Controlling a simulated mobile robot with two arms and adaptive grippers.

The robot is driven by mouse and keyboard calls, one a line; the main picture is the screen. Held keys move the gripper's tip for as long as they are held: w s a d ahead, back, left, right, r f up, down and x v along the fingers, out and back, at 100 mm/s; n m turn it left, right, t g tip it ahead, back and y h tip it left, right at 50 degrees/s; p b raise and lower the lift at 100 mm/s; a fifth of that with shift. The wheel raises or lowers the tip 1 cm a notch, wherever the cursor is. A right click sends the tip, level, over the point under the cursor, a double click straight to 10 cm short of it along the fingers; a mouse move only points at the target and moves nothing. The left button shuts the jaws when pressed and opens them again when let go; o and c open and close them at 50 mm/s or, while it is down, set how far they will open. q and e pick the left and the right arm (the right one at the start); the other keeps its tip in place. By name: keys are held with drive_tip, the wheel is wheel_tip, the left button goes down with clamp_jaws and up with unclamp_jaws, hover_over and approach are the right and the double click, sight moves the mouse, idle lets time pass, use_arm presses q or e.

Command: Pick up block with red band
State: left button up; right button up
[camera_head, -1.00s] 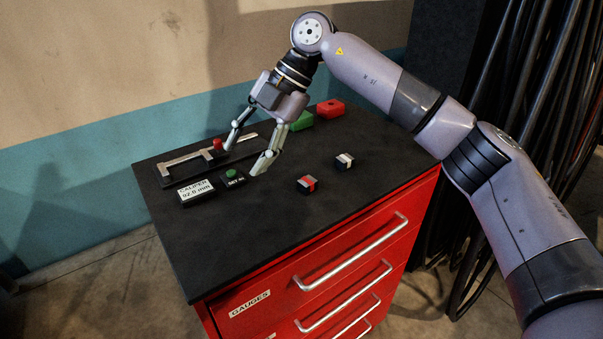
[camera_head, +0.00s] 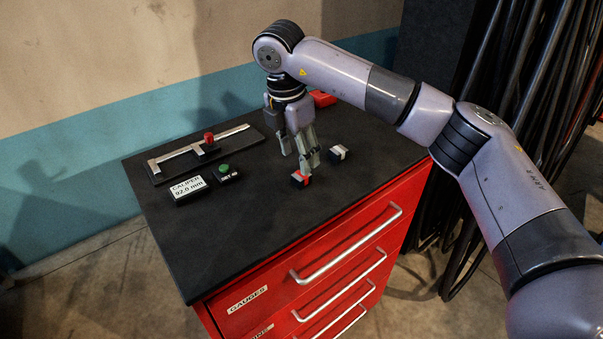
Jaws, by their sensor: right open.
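The block with the red band (camera_head: 300,180) is a small dark block on the black cabinet top, near its front edge. My right gripper (camera_head: 309,164) points down just above and behind it. Its fingers are open, and the fingertips overlap the block's upper edge in the picture. I cannot tell whether they touch it. A similar block with a white band (camera_head: 339,153) lies a little to the right, beside the fingers. My left gripper is not in view.
A caliper (camera_head: 200,146) with a red knob lies on a dark base at the back left. In front of it are a readout (camera_head: 188,189) marked 92.0 mm and a green button (camera_head: 224,169). A red block (camera_head: 323,98) stands behind my right gripper. The front left top is clear.

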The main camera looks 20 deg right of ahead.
sight(301, 175)
drive_tip(key=shift+f, duration=0.3)
drive_tip(key=f+p, duration=0.2)
drive_tip(key=f, duration=0.1)
drive_tip(key=f+p, duration=0.1)
drive_tip(key=shift+w+d+f, duration=0.1)
drive_tip(key=shift+d+f, duration=0.25)
drive_tip(key=shift+d, duration=0.05)
drive_tip(key=shift+f, duration=0.35)
drive_tip(key=shift+c, duration=0.2)
clamp_jaws()
